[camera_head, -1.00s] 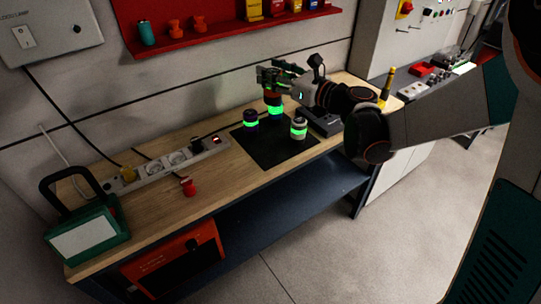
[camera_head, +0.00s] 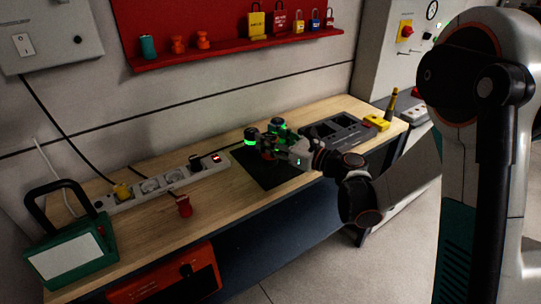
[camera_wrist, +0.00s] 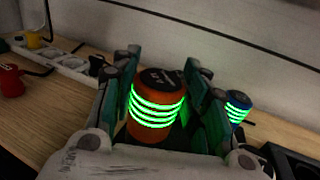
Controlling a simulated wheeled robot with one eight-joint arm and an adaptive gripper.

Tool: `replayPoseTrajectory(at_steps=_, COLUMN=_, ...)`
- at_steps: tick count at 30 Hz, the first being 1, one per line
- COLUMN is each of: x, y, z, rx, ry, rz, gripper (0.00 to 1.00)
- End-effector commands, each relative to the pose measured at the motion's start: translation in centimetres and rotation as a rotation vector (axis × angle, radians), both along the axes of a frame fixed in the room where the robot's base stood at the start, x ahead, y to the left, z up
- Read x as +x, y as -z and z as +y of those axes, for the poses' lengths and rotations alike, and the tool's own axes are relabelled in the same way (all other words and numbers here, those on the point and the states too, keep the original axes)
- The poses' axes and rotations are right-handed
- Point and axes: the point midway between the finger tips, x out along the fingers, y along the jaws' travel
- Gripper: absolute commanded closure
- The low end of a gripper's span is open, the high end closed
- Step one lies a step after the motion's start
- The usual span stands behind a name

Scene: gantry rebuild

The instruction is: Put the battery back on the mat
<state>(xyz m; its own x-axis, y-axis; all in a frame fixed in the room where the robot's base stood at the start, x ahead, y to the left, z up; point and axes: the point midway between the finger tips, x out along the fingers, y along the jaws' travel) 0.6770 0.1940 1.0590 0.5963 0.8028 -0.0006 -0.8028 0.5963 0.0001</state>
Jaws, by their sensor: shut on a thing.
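My gripper (camera_head: 270,145) is shut on an orange battery (camera_wrist: 155,112) with glowing green rings and a dark top; the battery stands roughly upright between the green fingers in the wrist view. In the head view my gripper is low over the black mat (camera_head: 272,180) and largely hides this battery. I cannot tell whether its base touches the mat.
A dark grey tray-like box (camera_head: 345,130) lies right of the mat. A power strip (camera_head: 165,183), a red object (camera_head: 184,206) and a green case with a handle (camera_head: 72,252) are to the left. The wooden bench top (camera_head: 140,237) is clear near its front edge.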

Motion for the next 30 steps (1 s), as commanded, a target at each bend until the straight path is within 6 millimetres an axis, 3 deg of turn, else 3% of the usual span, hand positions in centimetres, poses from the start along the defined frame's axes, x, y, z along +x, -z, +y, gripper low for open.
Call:
replayPoseTrajectory(at_steps=11, x=0.0, y=4.3, z=0.0, rx=0.001, ry=0.0, rz=-0.001, gripper=1.0)
replayPoseTrajectory(at_steps=23, x=0.0, y=4.7, z=0.0, rx=0.001, ry=0.0, rz=-0.001, gripper=1.0)
replayPoseTrajectory(at_steps=24, x=0.0, y=4.6, z=0.0, rx=0.0, ry=0.0, rz=0.0, gripper=0.52)
replayPoseTrajectory(at_steps=26, x=0.0, y=4.6, z=0.0, rx=0.0, ry=0.0, rz=0.0, gripper=0.39)
replayPoseTrajectory(at_steps=30, x=0.0, y=4.6, z=0.0, rx=0.0, ry=0.0, rz=0.0, gripper=0.39)
